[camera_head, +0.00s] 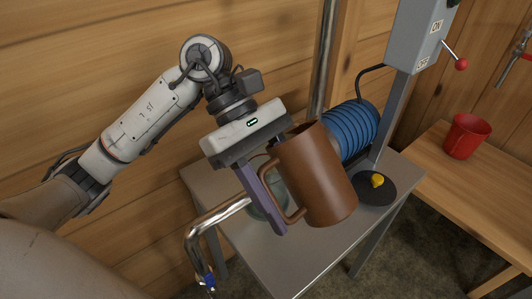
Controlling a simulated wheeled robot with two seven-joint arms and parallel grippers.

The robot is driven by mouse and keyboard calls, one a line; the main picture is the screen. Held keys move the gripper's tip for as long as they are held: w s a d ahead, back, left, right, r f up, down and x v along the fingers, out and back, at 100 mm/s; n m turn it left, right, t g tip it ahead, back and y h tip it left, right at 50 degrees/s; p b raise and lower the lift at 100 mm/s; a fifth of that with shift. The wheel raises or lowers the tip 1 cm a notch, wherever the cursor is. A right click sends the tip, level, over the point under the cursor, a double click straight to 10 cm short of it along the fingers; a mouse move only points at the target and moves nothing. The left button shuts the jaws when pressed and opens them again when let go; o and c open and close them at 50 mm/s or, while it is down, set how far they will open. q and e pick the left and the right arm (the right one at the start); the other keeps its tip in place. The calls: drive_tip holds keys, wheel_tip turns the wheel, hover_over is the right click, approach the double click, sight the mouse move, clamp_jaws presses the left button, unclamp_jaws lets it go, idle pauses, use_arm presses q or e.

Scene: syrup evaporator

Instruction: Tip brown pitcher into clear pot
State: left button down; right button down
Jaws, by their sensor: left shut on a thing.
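The brown pitcher (318,178) is held over the small metal table, leaning somewhat, with its handle toward the left. My left gripper (276,222) comes in from the upper left and is shut on the pitcher's handle. The clear pot (262,205) is behind the gripper finger and the pitcher. Only a greenish glass part of it shows, so its rim and contents are mostly hidden. My right gripper is not in view.
The metal table (290,257) carries a dark round disc (377,193) with a yellow piece (377,180). A blue ribbed cylinder (350,131) is behind the pitcher. A bent metal pipe (215,215) is at front left. A red mug (466,136) stands on the wooden bench (440,165).

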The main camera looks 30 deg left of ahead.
use_arm(q)
drive_tip(key=shift+r, duration=0.3)
drive_tip(key=shift+d+f+g+h, duration=0.1)
drive_tip(key=shift+g+h, duration=0.2)
drive_tip(key=shift+h, duration=0.7)
idle(0.4)
drive_tip(key=shift+r+h, duration=0.75)
drive_tip(key=shift+h, duration=0.15)
idle(0.4)
drive_tip(key=shift+g, duration=0.3)
drive_tip(key=shift+h+p, duration=0.3)
drive_tip(key=shift+h, duration=0.2)
drive_tip(key=shift+h, duration=0.3)
idle(0.3)
drive_tip(key=shift+w+a+b, duration=0.1)
drive_tip(key=shift+a+b, duration=0.1)
drive_tip(key=shift+b, duration=0.1)
drive_tip(key=shift+a+r+g+h+b, duration=0.2)
drive_tip(key=shift+g+h+b, duration=0.1)
drive_tip(key=shift+w+a+r+h+b, duration=0.1)
drive_tip(key=shift+a+r+h+b, duration=0.2)
drive_tip(key=shift+b, duration=0.2)
idle(0.8)
